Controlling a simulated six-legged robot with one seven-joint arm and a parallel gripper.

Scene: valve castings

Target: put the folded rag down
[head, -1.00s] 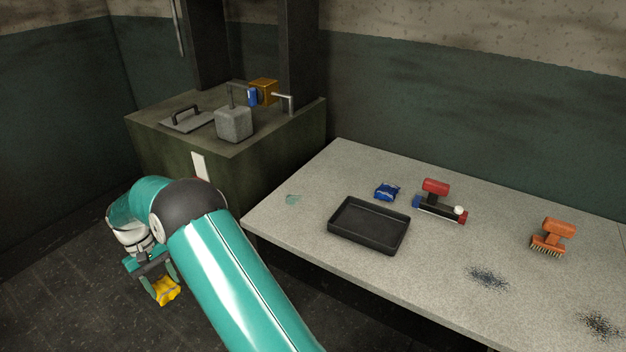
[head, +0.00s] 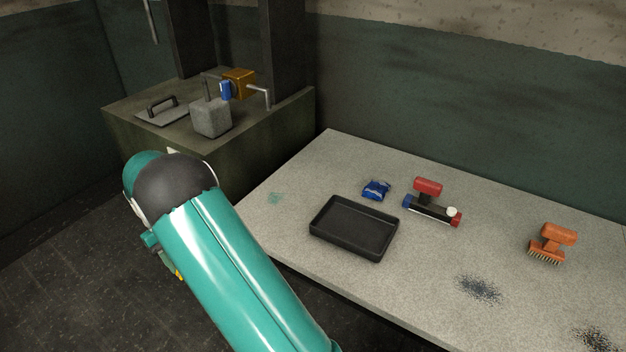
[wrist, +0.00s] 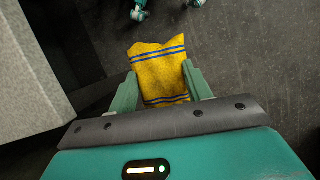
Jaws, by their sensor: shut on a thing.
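The folded rag (wrist: 160,75) is yellow with blue stripes. In the wrist view it sits between the two green fingers of my gripper (wrist: 162,88), which is shut on it. Dark floor lies below the rag. In the head view my arm hides nearly all of the gripper, and only a small yellow bit of the rag (head: 179,275) shows beside the arm, left of the table.
A green cabinet (head: 235,165) bears a grey block (head: 210,118). Bare tabletop surrounds the tray.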

